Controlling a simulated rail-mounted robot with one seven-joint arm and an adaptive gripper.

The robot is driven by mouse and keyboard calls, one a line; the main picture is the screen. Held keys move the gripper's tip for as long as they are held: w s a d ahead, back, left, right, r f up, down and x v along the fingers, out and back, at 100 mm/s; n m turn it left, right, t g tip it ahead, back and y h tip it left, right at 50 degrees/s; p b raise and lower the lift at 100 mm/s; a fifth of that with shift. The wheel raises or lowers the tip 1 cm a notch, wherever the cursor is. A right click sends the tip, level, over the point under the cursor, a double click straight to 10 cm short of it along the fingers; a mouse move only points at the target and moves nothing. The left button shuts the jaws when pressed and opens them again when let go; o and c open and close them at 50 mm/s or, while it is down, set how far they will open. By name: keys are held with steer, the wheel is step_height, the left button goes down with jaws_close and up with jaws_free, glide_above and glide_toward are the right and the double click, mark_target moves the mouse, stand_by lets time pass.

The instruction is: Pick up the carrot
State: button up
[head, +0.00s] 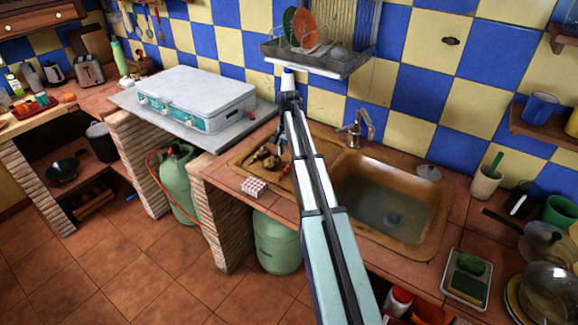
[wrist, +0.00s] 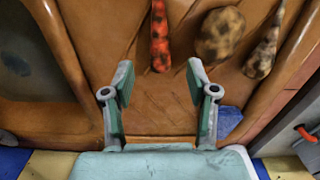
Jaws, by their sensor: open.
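The carrot (wrist: 160,36), orange-red with dark spots, lies on the brown sink drainboard in the wrist view. Its near end shows between and just beyond my fingertips, and its far end is cut off by the top edge. My gripper (wrist: 160,74) is open and empty, with one finger on each side of the carrot's line. The height between fingers and carrot is hard to tell. In the head view, a small orange piece of the carrot (head: 285,171) shows beside my arm, which hides part of the drainboard. My gripper (head: 281,141) hangs over the drainboard's back part.
A spotted round potato-like vegetable (wrist: 220,36) and a tapered pale one (wrist: 264,50) lie right of the carrot. The sink basin (head: 385,205) with a faucet (head: 355,128) is to the right. A dish rack (head: 318,66) hangs above.

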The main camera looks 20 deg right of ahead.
mark_target(289, 165)
steer(key=shift+f+p, duration=1.35)
steer(key=shift+f, duration=1.7)
jaws_close()
